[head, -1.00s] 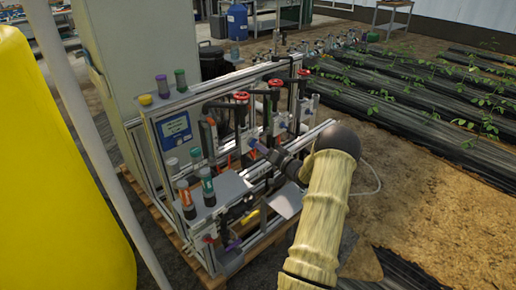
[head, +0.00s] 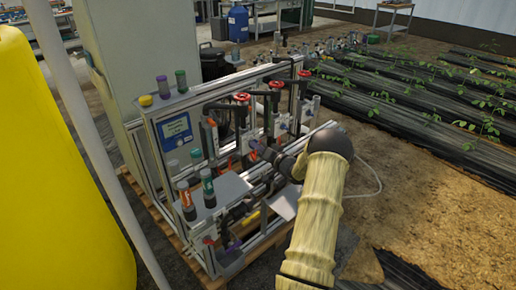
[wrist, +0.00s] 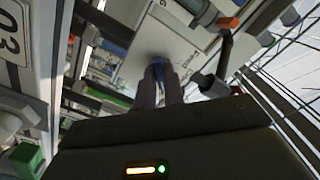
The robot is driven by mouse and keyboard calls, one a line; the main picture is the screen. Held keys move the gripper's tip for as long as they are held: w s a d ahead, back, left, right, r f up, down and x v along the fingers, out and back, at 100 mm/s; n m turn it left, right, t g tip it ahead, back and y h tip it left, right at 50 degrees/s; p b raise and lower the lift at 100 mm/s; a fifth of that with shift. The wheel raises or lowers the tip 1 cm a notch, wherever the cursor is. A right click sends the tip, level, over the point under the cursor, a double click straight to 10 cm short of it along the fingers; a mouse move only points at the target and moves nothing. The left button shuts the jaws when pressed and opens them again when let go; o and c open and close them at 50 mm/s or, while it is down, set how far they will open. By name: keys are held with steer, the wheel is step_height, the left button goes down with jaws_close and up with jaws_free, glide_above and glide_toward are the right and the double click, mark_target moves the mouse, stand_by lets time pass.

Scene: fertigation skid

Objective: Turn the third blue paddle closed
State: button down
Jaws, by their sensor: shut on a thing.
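A blue paddle (wrist: 158,70) shows in the wrist view between my fingertips, in front of a pale panel. My gripper (wrist: 158,82) is shut on it; the two dark fingers hide most of its sides. In the head view my gripper (head: 264,152) is at the front of the skid's valve row, beside a small blue-purple piece (head: 254,144). The paddle's exact angle and its valve body are hard to make out. I cannot tell from these frames which paddle in the row it is.
Red handwheels (head: 242,97) stand along the skid's upper pipes, close behind my gripper. A yellow handle (head: 250,217) and a purple handle (head: 234,246) sit low in front. Capped bottles (head: 187,200) stand at the left. Open soil (head: 420,200) lies to the right.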

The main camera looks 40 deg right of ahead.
steer(key=n+b, duration=0.1)
steer(key=n, duration=0.3)
steer(key=shift+f, duration=0.1)
steer(key=shift+n+b, duration=0.85)
steer(key=shift+n, duration=1.55)
steer(key=c, duration=1.5)
jaws_free()
steer(key=shift+s+d, duration=0.1)
steer(key=shift+s, duration=0.1)
steer(key=s+d+p, duration=0.1)
steer(key=s+p, duration=0.1)
steer(key=s, duration=1.5)
steer(key=shift+d, duration=0.15)
